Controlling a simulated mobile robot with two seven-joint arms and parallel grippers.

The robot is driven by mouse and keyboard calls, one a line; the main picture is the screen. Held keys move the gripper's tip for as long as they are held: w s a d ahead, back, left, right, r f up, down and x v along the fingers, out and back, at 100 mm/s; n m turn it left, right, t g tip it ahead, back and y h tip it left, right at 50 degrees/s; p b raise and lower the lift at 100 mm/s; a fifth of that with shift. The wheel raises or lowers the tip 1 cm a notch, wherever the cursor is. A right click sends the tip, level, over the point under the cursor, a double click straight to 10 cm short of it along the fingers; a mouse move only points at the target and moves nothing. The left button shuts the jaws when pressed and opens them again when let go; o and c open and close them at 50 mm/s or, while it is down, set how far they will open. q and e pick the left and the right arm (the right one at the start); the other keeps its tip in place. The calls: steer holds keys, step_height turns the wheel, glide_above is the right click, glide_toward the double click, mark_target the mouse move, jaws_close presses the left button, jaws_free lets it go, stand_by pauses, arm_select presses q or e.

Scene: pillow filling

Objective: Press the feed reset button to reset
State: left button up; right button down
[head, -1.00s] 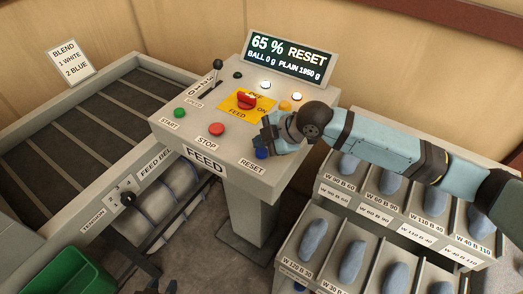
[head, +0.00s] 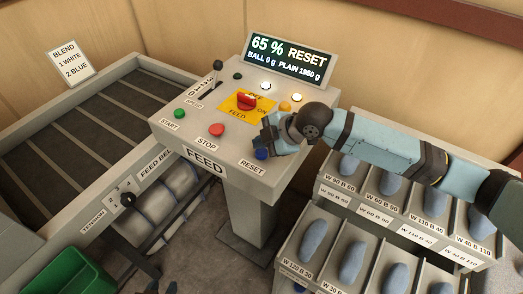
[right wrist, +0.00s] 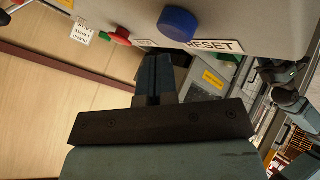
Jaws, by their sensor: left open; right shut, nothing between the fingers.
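The blue reset button (head: 262,154) is at the front right corner of the feed panel (head: 190,142), beside the RESET label (head: 251,166). My right gripper (head: 266,137) is shut and empty, close to the button, and partly covers it in the head view. In the right wrist view the blue button (right wrist: 178,23) shows whole, with a visible gap in the picture between it and my shut fingertips (right wrist: 156,60). The display (head: 290,60) reads 65 % RESET, BALL 0 g, PLAIN 1950 g.
The panel also holds a red stop button (head: 216,130), a green start button (head: 180,113), a red feed knob (head: 246,101) and a speed lever (head: 217,66). A conveyor (head: 70,125) lies left. Racks of grey-blue pillows (head: 351,262) stand right, below my right arm.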

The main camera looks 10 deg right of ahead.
mark_target(262, 153)
steer(key=shift+f, duration=0.1)
stand_by(0.7)
steer(key=shift+f, duration=0.3)
steer(key=shift+f, duration=0.55)
stand_by(0.9)
steer(key=shift+r+p, duration=0.95)
steer(key=shift+p, duration=0.05)
step_height(262, 153, up, 5)
steer(key=p, duration=0.4)
steer(key=shift+p, duration=0.3)
